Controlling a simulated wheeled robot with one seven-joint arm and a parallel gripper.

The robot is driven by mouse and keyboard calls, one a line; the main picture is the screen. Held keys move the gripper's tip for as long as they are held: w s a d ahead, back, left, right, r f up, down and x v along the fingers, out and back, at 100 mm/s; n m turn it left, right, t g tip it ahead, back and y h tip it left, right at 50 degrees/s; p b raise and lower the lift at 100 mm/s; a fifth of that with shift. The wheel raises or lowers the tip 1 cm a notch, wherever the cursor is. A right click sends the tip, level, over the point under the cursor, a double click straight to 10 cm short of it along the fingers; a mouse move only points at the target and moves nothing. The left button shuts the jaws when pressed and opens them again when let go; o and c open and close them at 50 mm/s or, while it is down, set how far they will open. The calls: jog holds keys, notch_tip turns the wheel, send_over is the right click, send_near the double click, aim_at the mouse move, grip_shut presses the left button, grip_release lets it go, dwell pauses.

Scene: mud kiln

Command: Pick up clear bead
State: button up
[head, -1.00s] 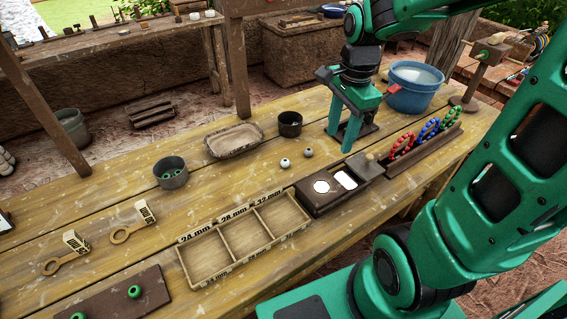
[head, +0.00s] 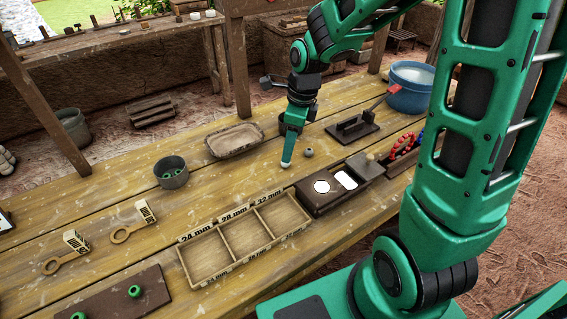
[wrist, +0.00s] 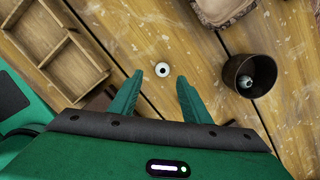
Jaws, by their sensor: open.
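A small pale, whitish bead with a dark hole (wrist: 162,70) lies on the wooden table; it also shows in the head view (head: 286,165), at the fingertips. No see-through look can be made out. My gripper (wrist: 161,84) is open and empty, pointing down. In the wrist view, the bead is just beyond the fingertips, in line with the gap between them. In the head view, my gripper (head: 291,150) is right over the bead, partly overlapping it.
A dark cup (wrist: 250,76) holds a greyish bead. A compartment tray (head: 228,262), an oval tray (head: 210,152) and a dark box with lit windows (head: 310,206) stand around. A dark handled tool (head: 353,132) lies behind right, near a blue bucket (head: 408,100).

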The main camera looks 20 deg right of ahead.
jog(key=shift+w+a+f, duration=0.1)
jog(key=shift+w+f, duration=0.05)
jog(key=shift+f, duration=0.75)
jog(key=shift+w+a+f, duration=0.1)
jog(key=shift+w+f, duration=0.1)
jog(key=shift+f, duration=0.7)
jog(key=shift+w+a+f, duration=0.1)
jog(key=shift+w+f, duration=0.05)
jog(key=shift+f, duration=0.75)
jog(key=shift+c, duration=0.5)
jog(key=c, duration=1)
